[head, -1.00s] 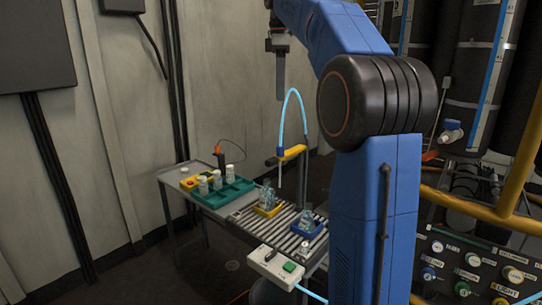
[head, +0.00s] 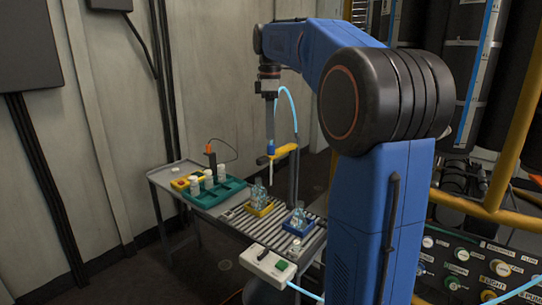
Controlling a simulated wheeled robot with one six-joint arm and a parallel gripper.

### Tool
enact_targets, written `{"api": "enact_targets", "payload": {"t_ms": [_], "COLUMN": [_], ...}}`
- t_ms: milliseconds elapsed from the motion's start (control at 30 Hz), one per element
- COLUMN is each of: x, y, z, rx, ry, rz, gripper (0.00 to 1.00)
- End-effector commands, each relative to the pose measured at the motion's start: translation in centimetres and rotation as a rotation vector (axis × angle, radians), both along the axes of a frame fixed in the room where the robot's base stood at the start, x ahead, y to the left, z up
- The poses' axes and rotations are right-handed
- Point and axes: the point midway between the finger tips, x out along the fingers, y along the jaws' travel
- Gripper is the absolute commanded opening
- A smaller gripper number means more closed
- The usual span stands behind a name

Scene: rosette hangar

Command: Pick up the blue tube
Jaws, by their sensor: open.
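The blue tube (head: 292,105) is a thin light-blue hose that arcs above a yellow holder (head: 284,152) on a grey post. Its left part is hidden behind my gripper. A white nozzle (head: 269,170) hangs below the holder's left end. A small darker blue piece (head: 271,148) shows at the holder, just at my fingertips. My gripper (head: 270,138) is open and points down there, in line with the tube's left side. I cannot tell whether the fingers are around the tube or in front of it.
A roller conveyor (head: 243,224) carries a yellow tray (head: 260,211) and a blue tray (head: 297,228) with clear items. A green rack (head: 206,201) with white bottles stands at the left. A white control box (head: 266,264) is at the front.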

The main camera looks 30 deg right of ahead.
Motion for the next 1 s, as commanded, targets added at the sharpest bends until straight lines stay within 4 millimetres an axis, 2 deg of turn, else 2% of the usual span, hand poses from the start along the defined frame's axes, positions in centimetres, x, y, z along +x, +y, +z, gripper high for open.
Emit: {"api": "enact_targets", "payload": {"t_ms": [400, 700, 733, 800, 900, 1000], "x": [-0.1, -0.1, -0.1, -0.1, -0.1, -0.1], "y": [-0.2, -0.2, -0.2, -0.2, -0.2, -0.2], "z": [-4.6, -5.1, -5.1, -5.1, -5.1, -5.1], "rx": [0.000, 0.000, 0.000, 0.000, 0.000, 0.000], "ry": [0.000, 0.000, 0.000, 0.000, 0.000, 0.000], "rz": [0.000, 0.000, 0.000, 0.000, 0.000, 0.000], "gripper": [0.43, 0.43, 0.38, 0.21, 0.02, 0.02]}}
